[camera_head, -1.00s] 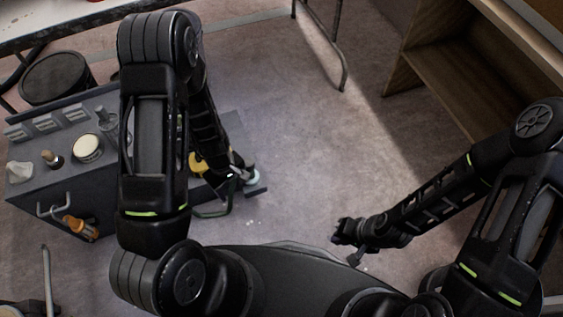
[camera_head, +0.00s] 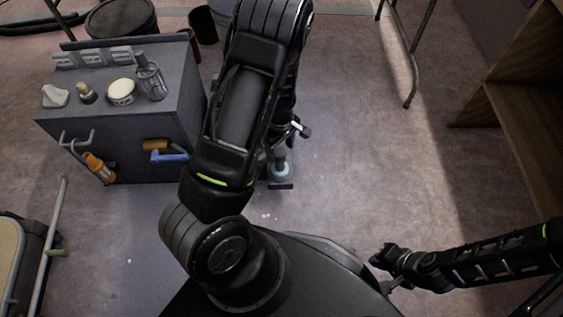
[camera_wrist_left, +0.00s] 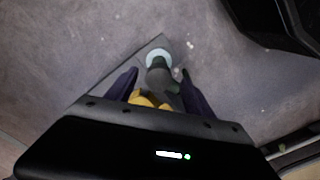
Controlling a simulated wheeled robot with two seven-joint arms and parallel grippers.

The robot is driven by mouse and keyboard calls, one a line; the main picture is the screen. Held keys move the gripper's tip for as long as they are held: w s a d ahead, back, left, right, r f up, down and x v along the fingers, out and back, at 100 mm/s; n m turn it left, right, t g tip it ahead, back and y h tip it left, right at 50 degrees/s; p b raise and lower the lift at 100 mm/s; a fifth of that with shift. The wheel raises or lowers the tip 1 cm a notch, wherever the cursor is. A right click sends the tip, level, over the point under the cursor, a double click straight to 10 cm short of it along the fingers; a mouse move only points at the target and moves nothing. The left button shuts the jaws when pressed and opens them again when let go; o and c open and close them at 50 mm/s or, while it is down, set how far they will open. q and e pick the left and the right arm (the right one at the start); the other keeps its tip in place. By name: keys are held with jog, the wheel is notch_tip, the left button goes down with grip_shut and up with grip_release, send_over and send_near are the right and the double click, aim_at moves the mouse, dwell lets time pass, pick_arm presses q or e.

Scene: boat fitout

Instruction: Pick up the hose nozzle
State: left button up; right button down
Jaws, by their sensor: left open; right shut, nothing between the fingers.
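What looks like the hose nozzle is a grey-green piece with a pale round end (camera_wrist_left: 158,57) and a yellow part, seen in the left wrist view. Its pale end also shows in the head view (camera_head: 280,170), just right of my left forearm, which hides much of the rest. My left gripper (camera_wrist_left: 160,78) is open, with one dark finger on each side of the nozzle. I cannot tell whether the fingers touch it. My right gripper (camera_head: 384,268) is shut and empty at the lower right, far from the nozzle.
A grey cabinet (camera_head: 110,150) stands at the left, with a round tin (camera_head: 121,92) and a glass jar (camera_head: 151,82) on top. An orange tool (camera_head: 98,168) and a blue-handled tool (camera_head: 170,156) are on its front. Wooden shelving (camera_head: 520,125) stands right. The middle floor is clear.

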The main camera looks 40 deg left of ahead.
aim_at(280, 151)
pick_arm(q)
jog(key=shift+w+a+f, duration=0.1)
jog(key=shift+w+a, duration=0.1)
jog(key=shift+a, duration=0.05)
jog(key=shift+f, duration=0.1)
jog(key=shift+f+b, duration=0.7)
jog(key=shift+f, duration=0.5)
jog(key=shift+f, duration=0.1)
notch_tip(280, 151, down, 4)
jog(key=b, duration=0.2)
jog(key=shift+s+f+b, duration=0.15)
jog(key=shift+b, duration=0.25)
jog(key=shift+d+f, duration=0.1)
jog(key=shift+f, duration=0.35)
jog(key=shift+r, duration=0.1)
grip_shut()
